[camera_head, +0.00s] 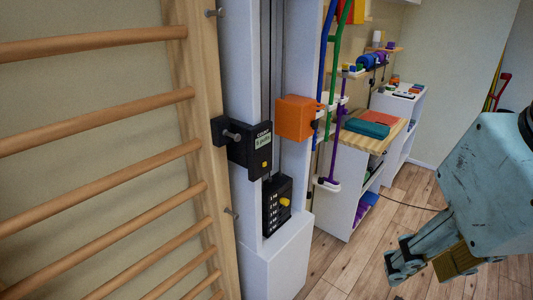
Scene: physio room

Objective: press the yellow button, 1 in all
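A black counter box (249,145) is fixed to the white column of a pulley machine, with a small lit display that appears to read "COUNT 5 pulls". A small yellow button (264,165) sits on its front face, below the display. My gripper (396,268) is at the lower right, well apart from the button, angled down to the left over the wooden floor. Its fingers are small and seen at an angle, so I cannot tell whether they are open or shut. I see nothing held between them.
A black weight stack (276,207) with a yellow knob (284,202) stands below the box. An orange block (296,118) juts out to its right. Wooden wall bars (95,110) fill the left. A white cabinet (345,190) stands behind. The floor between gripper and machine looks clear.

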